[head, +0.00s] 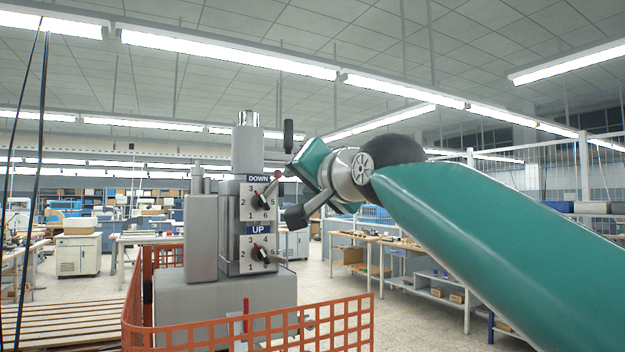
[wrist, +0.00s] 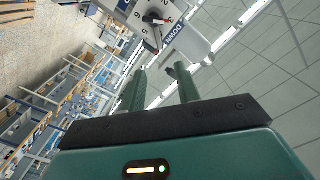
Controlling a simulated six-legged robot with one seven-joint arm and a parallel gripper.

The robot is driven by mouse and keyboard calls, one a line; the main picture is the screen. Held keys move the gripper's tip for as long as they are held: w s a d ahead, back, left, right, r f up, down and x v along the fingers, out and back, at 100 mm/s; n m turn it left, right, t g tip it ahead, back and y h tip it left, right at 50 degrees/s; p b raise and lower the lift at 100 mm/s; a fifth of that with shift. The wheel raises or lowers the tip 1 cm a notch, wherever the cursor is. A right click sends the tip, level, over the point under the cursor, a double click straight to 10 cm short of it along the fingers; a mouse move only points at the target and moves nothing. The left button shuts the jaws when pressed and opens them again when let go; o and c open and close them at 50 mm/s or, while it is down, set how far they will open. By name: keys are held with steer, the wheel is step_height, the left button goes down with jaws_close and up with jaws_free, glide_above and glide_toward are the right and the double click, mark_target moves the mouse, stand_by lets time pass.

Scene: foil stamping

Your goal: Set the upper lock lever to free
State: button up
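The grey machine's upper control face, marked DOWN, carries a numbered black dial (head: 262,201). A short lever with a red tip, which looks like the upper lock lever (head: 278,174), sticks out at that face's upper right. No lock or free marking is readable. My gripper (wrist: 161,78) is open and empty, its two dark green fingers apart and pointing toward the DOWN face without touching the lever.
A second face marked UP, with its own dial (head: 262,254), sits below. A black-handled part (head: 288,133) and a dark grey paddle (head: 297,217) show near my wrist; their attachment is unclear. An orange mesh fence (head: 335,322) surrounds the machine's front. Workbenches stand behind.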

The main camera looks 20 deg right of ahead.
steer(key=s, duration=0.3)
steer(key=shift+d, duration=0.25)
stand_by(0.4)
